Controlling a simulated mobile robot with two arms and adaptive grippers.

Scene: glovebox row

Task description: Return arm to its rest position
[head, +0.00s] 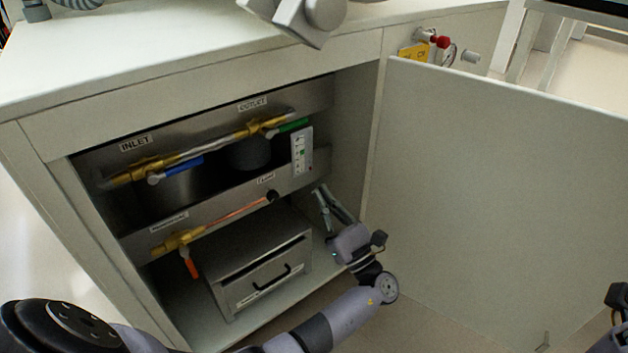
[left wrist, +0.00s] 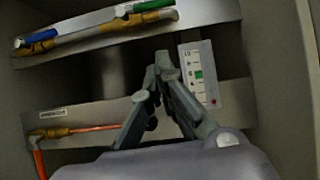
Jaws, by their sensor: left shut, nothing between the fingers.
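My left gripper (head: 322,205) is inside the open cabinet near its right side, in front of the metal back panel. In the left wrist view its fingers (left wrist: 160,65) come together at the tips, shut with nothing between them. My left arm reaches in from the lower left of the head view. At the right edge of the head view, a small dark part of my other arm shows, but its fingers cannot be made out.
The cabinet door (head: 490,190) stands open at the right. Pipes with a blue handle (head: 182,168), a green handle (head: 288,127) and an orange handle (head: 190,263) cross the cabinet. A metal box (head: 260,265) stands on its floor beside my gripper. A white control panel (head: 302,151) is above.

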